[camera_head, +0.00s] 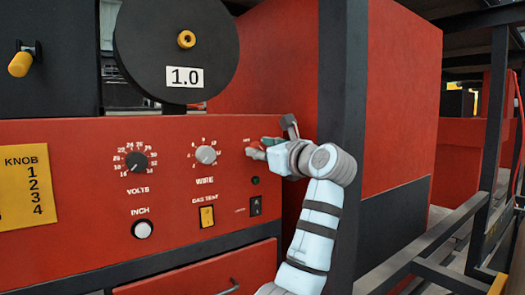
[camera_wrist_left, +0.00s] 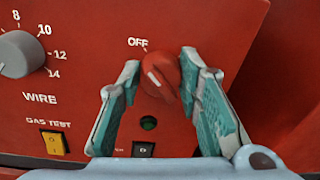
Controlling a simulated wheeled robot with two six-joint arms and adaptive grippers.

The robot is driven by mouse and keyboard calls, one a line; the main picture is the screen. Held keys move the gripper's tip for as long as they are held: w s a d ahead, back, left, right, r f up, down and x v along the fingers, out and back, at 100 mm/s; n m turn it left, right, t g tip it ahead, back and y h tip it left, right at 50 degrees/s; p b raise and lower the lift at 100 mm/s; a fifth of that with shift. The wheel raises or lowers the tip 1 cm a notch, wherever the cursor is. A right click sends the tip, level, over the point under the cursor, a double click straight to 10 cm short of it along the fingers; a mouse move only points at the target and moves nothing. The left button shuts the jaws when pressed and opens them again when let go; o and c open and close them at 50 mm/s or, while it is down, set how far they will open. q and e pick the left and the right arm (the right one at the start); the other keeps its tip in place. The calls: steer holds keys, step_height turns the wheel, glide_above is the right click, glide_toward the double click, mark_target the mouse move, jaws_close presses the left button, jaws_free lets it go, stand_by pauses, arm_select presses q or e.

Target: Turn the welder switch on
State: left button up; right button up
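The red rotary welder switch (camera_wrist_left: 163,72) is on the red front panel, with the label OFF above its left side. A white mark on it slants up and left towards that label. My left gripper (camera_wrist_left: 160,64) is open, with its teal-padded fingers on either side of the switch. The right finger looks very close to the switch; contact cannot be told. A gap shows on the left. In the head view, my left gripper (camera_head: 263,146) reaches the panel's upper right and mostly hides the switch. My right gripper is not in view.
The panel also carries the WIRE knob (camera_head: 206,155), the VOLTS knob (camera_head: 137,162), a yellow gas-test switch (camera_head: 207,216) and the INCH button (camera_head: 142,230). A dark green light (camera_wrist_left: 148,123) sits below the switch. A dark post (camera_head: 342,90) stands right of the panel.

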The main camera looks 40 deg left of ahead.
arm_select(q)
steer(key=shift+c, duration=0.3)
steer(key=m+p, duration=0.2)
steer(key=m, duration=0.1)
steer(key=shift+r+p, duration=0.2)
steer(key=shift+p, duration=0.2)
steer(key=m+p, duration=0.3)
steer(key=m, duration=0.1)
steer(key=shift+w+m+p, duration=0.1)
steer(key=shift+m+p, duration=0.2)
steer(key=shift+p, duration=0.1)
steer(key=m+p, duration=0.6)
steer(key=p, duration=0.1)
steer(key=shift+w+d+m+g, duration=0.1)
steer(key=shift+m+g, duration=0.3)
steer(key=shift+m+p, duration=0.9)
steer(key=shift+p, duration=0.25)
steer(key=shift+f+m+p, duration=0.15)
steer(key=shift+m+p, duration=0.35)
steer(key=shift+m, duration=0.1)
steer(key=o, duration=1.1)
steer(key=shift+w+f, duration=0.1)
